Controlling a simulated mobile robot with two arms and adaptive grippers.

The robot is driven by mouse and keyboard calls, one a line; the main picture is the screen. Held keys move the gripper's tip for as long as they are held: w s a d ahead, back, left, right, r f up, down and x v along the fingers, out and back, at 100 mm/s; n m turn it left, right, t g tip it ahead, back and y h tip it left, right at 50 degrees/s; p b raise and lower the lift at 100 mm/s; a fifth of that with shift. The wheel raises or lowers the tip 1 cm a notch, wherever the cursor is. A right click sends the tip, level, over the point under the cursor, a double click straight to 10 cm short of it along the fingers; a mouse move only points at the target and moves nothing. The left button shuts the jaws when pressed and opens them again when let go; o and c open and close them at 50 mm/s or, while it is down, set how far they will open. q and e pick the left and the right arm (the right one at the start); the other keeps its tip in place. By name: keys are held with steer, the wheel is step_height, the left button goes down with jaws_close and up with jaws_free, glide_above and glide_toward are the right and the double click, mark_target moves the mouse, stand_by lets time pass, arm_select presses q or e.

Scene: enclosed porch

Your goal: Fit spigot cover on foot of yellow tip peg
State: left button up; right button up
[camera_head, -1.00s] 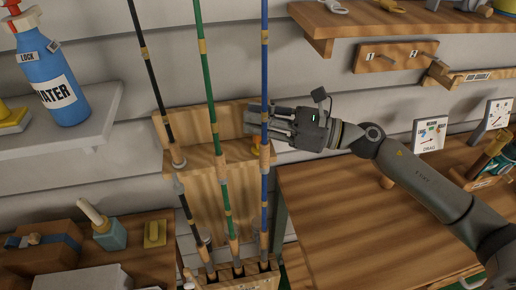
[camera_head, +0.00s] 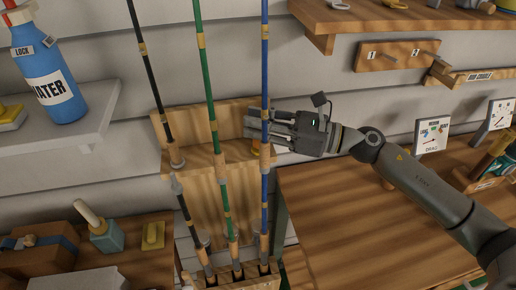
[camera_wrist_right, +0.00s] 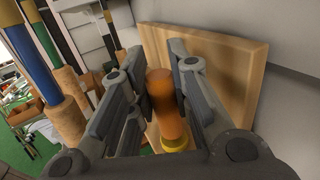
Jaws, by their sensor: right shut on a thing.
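My right gripper (camera_head: 258,126) is at the upper wooden rack (camera_head: 187,124), beside and partly behind the blue rod (camera_head: 264,60). In the right wrist view its fingers (camera_wrist_right: 163,85) are shut on an upright orange-brown cylinder (camera_wrist_right: 165,112) with a yellow lower end (camera_wrist_right: 175,145). The rod and fingers hide most of this cylinder in the head view. I cannot tell whether it is the yellow tip peg or the spigot cover, or whether its lower end touches the rack. My left gripper is not in view.
A green rod (camera_head: 207,80) and a black rod (camera_head: 148,75) stand left of the blue one, their lower ends in a wooden stand (camera_head: 245,284). A water bottle (camera_head: 45,70) stands on the left shelf. The bench (camera_head: 345,225) below my right arm has bare room.

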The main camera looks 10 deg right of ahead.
steer(key=shift+f+b, duration=0.4)
steer(key=o, duration=0.8)
steer(key=o, duration=0.6)
steer(key=shift+o, duration=0.2)
steer(key=shift+d, duration=0.1)
steer(key=d+b, duration=0.1)
steer(key=s+d+r+b, duration=0.1)
steer(key=d, duration=0.1)
steer(key=s+d+b, duration=0.1)
steer(key=shift+s+d+r, duration=0.15)
steer(key=shift+r, duration=0.25)
